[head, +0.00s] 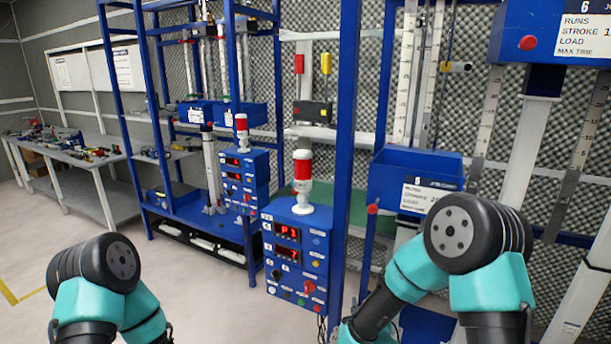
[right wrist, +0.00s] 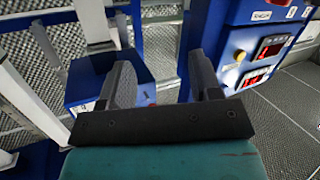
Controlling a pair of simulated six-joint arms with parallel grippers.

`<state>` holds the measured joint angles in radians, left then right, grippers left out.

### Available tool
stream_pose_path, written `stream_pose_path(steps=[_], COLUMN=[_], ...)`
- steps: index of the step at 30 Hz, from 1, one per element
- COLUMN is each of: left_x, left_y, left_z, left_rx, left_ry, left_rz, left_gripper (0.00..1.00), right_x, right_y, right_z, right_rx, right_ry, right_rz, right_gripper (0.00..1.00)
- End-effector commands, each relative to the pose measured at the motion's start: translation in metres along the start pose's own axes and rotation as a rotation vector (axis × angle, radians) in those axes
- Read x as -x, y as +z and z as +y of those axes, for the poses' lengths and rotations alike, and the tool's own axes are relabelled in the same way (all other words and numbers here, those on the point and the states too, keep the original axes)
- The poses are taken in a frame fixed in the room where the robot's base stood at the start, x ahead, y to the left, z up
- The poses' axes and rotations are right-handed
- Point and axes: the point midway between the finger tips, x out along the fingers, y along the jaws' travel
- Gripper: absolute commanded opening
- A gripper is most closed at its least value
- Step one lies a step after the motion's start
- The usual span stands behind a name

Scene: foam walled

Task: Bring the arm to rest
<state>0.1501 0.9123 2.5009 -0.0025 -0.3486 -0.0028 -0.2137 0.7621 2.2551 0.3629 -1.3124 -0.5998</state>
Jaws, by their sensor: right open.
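In the head view my right arm (head: 480,262) is bent at the lower right, and its gripper is out of that view. The right wrist view shows my right gripper (right wrist: 165,75) with its two dark fingers apart and nothing between them. Beyond the fingers is a blue box with a white label (right wrist: 88,85). In the head view my left arm (head: 100,285) is bent at the lower left. The left gripper is not in view.
A blue control box (head: 298,250) with red displays and a red-and-white beacon (head: 303,180) stands ahead, beside a blue upright (head: 347,150). A blue bin (head: 415,175) is in front of the right arm. A cluttered table (head: 85,160) stands far left. Floor at left is clear.

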Motion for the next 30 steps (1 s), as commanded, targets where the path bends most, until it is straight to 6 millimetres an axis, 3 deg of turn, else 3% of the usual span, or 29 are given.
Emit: stream_pose_path(steps=[1,3,8,12,15,18,21,30], left_x=[0.0,0.0,0.0,0.0,0.0,0.0,0.0,0.0], left_y=[0.0,0.0,0.0,0.0,0.0,0.0,0.0,0.0], left_z=[0.0,0.0,0.0,0.0,0.0,0.0,0.0,0.0], left_rx=[0.0,0.0,0.0,0.0,0.0,0.0,0.0,0.0], left_ry=[0.0,0.0,0.0,0.0,0.0,0.0,0.0,0.0], left_rz=[0.0,0.0,0.0,0.0,0.0,0.0,0.0,0.0], left_gripper=[0.4,0.4,0.4,0.4,0.4,0.4,0.4,0.4], right_x=[0.004,0.012,0.05,0.102,0.144,0.179,0.2,0.207], right_y=[0.03,0.07,0.154,0.218,0.253,0.274,0.285,0.288], right_z=[0.002,0.001,0.0,0.0,0.002,0.004,0.005,0.005], right_rx=[-0.029,-0.079,-0.203,-0.313,-0.385,-0.436,-0.464,-0.472], right_ry=[-0.047,-0.114,-0.238,-0.312,-0.344,-0.363,-0.369,-0.372], right_rz=[-0.089,-0.219,-0.535,-0.83,-1.033,-1.191,-1.286,-1.319], right_gripper=[0.58,0.58,0.58,0.58,0.58,0.58,0.58,0.58])
